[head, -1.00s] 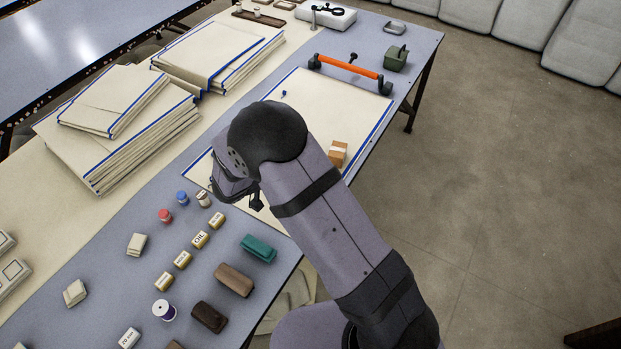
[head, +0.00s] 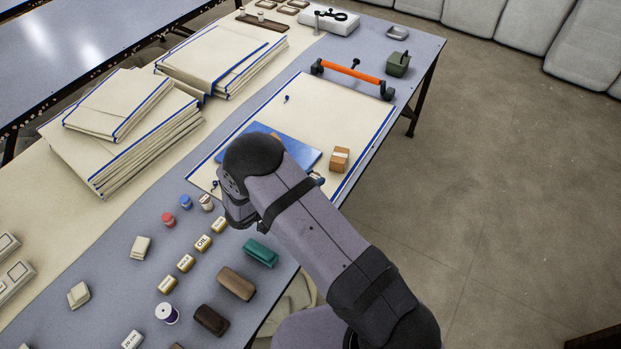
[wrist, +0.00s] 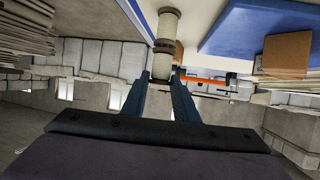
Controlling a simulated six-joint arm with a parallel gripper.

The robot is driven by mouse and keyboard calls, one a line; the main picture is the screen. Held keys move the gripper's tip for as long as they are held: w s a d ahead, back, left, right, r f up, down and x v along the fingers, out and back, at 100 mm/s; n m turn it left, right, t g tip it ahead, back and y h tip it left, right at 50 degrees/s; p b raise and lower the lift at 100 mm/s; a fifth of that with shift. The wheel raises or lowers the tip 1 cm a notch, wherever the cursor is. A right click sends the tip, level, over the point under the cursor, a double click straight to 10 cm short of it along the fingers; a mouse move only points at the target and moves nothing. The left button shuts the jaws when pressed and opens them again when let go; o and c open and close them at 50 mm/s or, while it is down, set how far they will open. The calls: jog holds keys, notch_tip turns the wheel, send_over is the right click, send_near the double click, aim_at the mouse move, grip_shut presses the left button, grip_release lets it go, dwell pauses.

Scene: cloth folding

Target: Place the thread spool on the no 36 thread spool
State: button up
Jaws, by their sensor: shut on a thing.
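In the wrist view my gripper (wrist: 161,82) is shut on a pale cream thread spool (wrist: 162,66). Another pale cylinder (wrist: 169,24), seemingly a spool, lines up with it end to end, with brownish bands where they meet. I cannot tell whether the two touch. In the head view my gripper (head: 240,220) points down at the board's near left corner; my wrist hides its fingertips and the held spool. A cream and brown spool (head: 206,202) stands just left of it. I cannot read a 36 on any spool.
Blue (head: 185,202) and red (head: 168,219) topped spools stand left of my gripper. A teal block (head: 260,252) is close on the right. A blue folder (head: 300,152) and brown box (head: 339,160) lie behind on the cream sheet.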

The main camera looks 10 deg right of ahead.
jog(key=shift+f, duration=0.25)
jog(key=o, duration=1)
jog(key=shift+o, duration=0.2)
